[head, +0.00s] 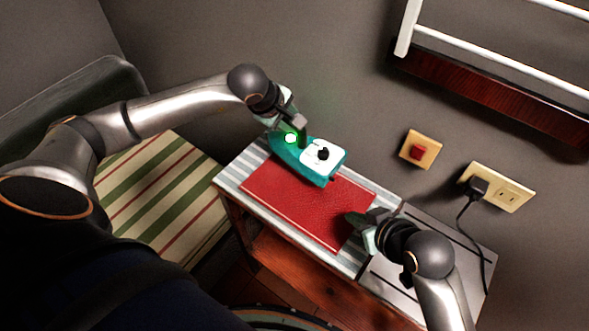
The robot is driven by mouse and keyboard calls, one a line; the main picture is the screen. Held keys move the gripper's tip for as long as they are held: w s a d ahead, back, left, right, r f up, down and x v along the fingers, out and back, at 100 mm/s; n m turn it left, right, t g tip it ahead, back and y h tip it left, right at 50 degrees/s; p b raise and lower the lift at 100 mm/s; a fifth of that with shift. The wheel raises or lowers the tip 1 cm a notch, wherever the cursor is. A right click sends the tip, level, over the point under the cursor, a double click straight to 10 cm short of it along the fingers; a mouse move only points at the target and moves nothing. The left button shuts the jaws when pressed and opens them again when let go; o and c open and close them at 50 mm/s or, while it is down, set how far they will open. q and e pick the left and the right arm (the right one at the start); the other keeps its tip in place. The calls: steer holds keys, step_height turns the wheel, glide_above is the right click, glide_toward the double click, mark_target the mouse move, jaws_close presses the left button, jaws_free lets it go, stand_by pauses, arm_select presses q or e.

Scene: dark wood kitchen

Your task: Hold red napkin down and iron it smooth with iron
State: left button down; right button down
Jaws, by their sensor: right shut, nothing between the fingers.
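The red napkin (300,205) lies flat on a grey-and-white striped cloth (232,182) on a small wooden table. The teal iron (317,172), with a white top part, sits at the napkin's far edge, seeming to overlap it. My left gripper (301,133) is at the iron's left end, beside a glowing green light; its fingers are partly hidden, and I cannot tell whether they close on the iron. My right gripper (357,219) is shut and empty, with its dark tips at the napkin's right end, seemingly touching or just above it.
A grey metal surface (407,287) adjoins the striped cloth on the right. A black plug in a wall socket (513,198) has a cord hanging down beside it. A red wall switch (418,152) is nearby. A striped cushioned seat (150,180) stands at left.

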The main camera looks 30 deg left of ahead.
arm_select(q)
steer(key=shift+w+r, duration=0.1)
steer(key=shift+r, duration=0.1)
arm_select(e)
steer(key=v, duration=1)
steer(key=shift+s, duration=0.1)
